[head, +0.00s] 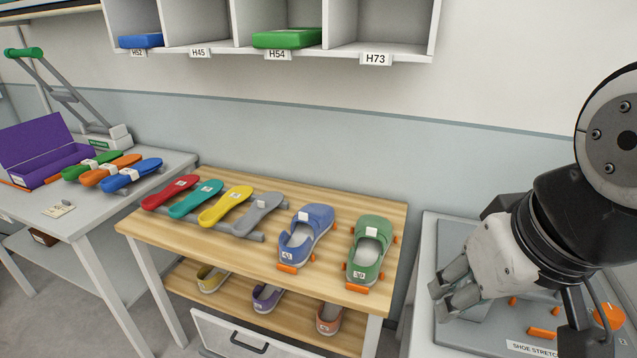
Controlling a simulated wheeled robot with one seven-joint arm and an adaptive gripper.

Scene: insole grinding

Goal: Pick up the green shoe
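The green shoe (369,252) stands on the right end of the wooden table top (168,233), its toe toward the wall. A white tag lies on it and a label marked 39 is at its heel. Orange blocks sit around it. My gripper (447,298) is at the right, over the grey bench, apart from the shoe and to its right. Its fingers point down and left. Whether they are open or shut is hard to make out, and nothing is seen held between them.
A blue shoe (305,236) stands just left of the green one. Several coloured insoles (225,205) lie further left on a rack. More shoes (267,297) are on the lower shelf. A grey bench (428,243) marked as a shoe stretcher is at the right. A wall cubby (382,24) hangs above.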

